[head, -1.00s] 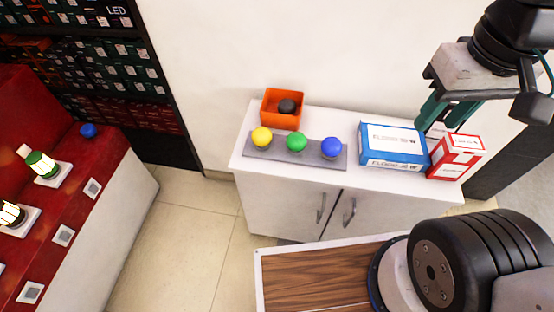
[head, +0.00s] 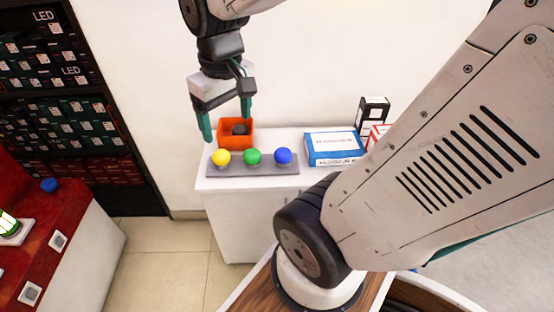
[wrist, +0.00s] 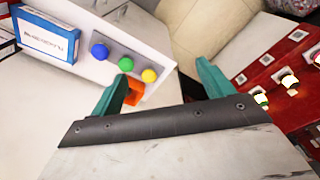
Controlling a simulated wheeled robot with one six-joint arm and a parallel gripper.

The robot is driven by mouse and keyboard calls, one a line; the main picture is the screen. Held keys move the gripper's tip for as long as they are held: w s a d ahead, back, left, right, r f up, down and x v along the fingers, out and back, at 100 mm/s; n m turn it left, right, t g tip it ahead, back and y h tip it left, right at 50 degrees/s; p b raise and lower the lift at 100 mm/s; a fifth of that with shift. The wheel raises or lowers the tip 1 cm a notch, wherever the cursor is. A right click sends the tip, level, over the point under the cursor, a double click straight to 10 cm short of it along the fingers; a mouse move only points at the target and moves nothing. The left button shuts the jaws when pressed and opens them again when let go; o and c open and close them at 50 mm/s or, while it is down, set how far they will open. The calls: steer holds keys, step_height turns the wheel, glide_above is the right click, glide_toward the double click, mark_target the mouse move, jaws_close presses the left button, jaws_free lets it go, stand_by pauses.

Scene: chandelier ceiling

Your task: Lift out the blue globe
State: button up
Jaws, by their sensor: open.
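The blue globe (head: 283,156) sits at the right end of a grey strip (head: 240,171) on the white cabinet, beside a green globe (head: 253,157) and a yellow globe (head: 222,157). In the wrist view the blue globe (wrist: 100,52) is left of the green and yellow ones. My gripper (head: 227,122) is open and empty, above and left of the blue globe in the head view, around the height of the orange box. In the wrist view my gripper (wrist: 165,80) has its fingers wide apart, with the globes beyond the left finger.
An orange box (head: 236,144) holding a dark ball (head: 239,129) stands behind the globes. A blue and white box (head: 335,148), a black box (head: 372,112) and a red box (head: 378,135) stand at the right. A red counter (head: 60,225) is at the left, with another blue ball (head: 49,185) on it.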

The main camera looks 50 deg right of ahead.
steer(key=w+d+f, duration=0.5)
steer(key=d, duration=0.2)
steer(key=m+g, duration=0.1)
steer(key=m, duration=0.1)
glide_above(283, 151)
steer(key=w, duration=0.1)
steer(key=f, duration=1.7)
steer(key=shift+a+f, duration=0.2)
steer(key=shift+f, duration=0.2)
steer(key=f, duration=0.4)
steer(key=s+f, duration=0.1)
steer(key=f, duration=0.2)
steer(key=shift+d+f, duration=0.1)
steer(key=shift+d, duration=0.2)
steer(key=shift+f, duration=0.5)
steer(key=c, duration=1.1)
